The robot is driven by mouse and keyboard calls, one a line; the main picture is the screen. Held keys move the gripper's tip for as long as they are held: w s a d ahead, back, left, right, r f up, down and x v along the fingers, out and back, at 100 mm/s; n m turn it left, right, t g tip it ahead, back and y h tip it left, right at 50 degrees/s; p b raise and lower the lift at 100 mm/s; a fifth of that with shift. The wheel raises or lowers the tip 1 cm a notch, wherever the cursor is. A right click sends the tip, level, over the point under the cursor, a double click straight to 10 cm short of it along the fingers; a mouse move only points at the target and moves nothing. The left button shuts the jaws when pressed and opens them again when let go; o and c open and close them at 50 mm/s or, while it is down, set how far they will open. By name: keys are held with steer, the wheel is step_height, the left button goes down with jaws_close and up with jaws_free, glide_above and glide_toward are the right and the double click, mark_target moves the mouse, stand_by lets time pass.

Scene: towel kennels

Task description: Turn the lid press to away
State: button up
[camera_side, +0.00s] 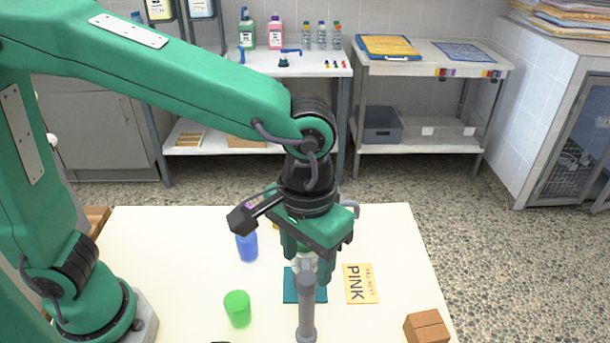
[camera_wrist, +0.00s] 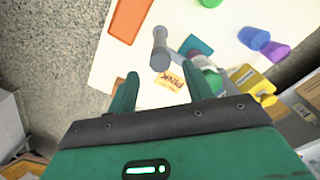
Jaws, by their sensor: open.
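A grey post with a thicker round top (camera_side: 306,312) stands on the table near the front, by a teal square (camera_side: 290,290); I take it to be the lid press. It also shows in the wrist view (camera_wrist: 160,46), beside the teal square (camera_wrist: 198,45). Which way it is turned is unclear. My gripper (camera_side: 307,262) points down behind the post's top in the side view and partly hides the square. In the wrist view my gripper (camera_wrist: 161,74) has its fingers apart, with nothing held between them.
A card reading PINK (camera_side: 361,283) lies right of the square. A green cup (camera_side: 237,309) and a blue cylinder (camera_side: 247,247) stand to the left. A brown block (camera_side: 428,327) sits at the front right. A yellow object (camera_wrist: 250,82) shows in the wrist view. The table's right side is mostly clear.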

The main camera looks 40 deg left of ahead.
mark_target(307, 277)
steer(key=shift+f, duration=2.25)
jaws_close()
